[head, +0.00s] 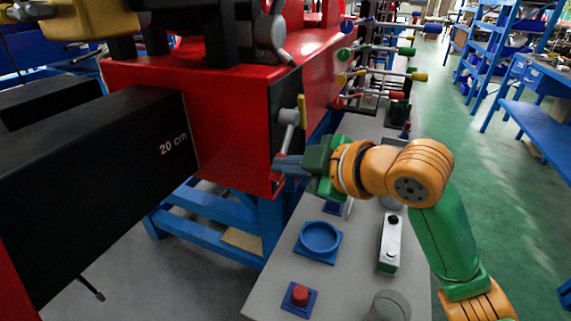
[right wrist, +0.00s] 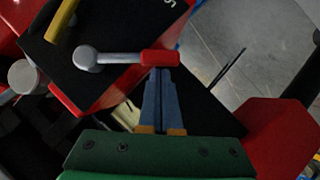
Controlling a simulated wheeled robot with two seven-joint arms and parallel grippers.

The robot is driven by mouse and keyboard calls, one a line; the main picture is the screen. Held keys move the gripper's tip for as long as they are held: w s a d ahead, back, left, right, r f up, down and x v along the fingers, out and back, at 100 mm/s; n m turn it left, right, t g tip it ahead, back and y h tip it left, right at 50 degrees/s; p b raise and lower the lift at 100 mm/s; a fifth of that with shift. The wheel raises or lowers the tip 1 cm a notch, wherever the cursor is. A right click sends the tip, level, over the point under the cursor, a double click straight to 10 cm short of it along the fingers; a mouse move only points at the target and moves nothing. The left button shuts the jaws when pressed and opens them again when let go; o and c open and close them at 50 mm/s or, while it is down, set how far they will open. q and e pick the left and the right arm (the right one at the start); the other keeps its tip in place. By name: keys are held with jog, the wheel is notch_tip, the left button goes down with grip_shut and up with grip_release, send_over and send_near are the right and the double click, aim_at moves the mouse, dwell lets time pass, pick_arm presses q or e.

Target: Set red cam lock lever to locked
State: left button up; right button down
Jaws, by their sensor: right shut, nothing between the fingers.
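The red cam lock lever has a red grip (right wrist: 160,58) on a grey arm with a round grey hub (right wrist: 85,57), on a black plate. In the right wrist view the grip points right, away from the hub. In the head view its grey arm (head: 285,138) hangs downward, and the grip is partly hidden by my fingers. My right gripper (head: 277,166) is shut and empty, with its blue-grey fingertips (right wrist: 163,72) at the red grip. They look very close to it or touching; I cannot tell which. My left gripper is not in view.
A yellow lever (head: 302,110) stands close above the red one. A black block marked 20 cm (head: 110,170) juts out at left. The grey bench (head: 270,270) holds a blue round holder (head: 320,238), a red button (head: 300,294) and a white-and-green box (head: 390,243).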

jog(key=shift+w+f, duration=0.1)
jog(key=shift+f, duration=0.2)
jog(key=shift+f+n+t+b, duration=0.1)
jog(key=shift+n+t+b, duration=0.2)
jog(key=shift+b, duration=0.05)
jog(key=w+d+f+n+t+y+b, duration=0.1)
jog(key=w+f+n+t+b, duration=0.3)
jog(key=w+n+b, duration=0.1)
jog(key=shift+d+f+n+t+b, duration=0.3)
jog(key=shift+d+f+b, duration=0.05)
jog(key=shift+d+f, duration=0.05)
jog(key=shift+w, duration=0.15)
dwell(0.5)
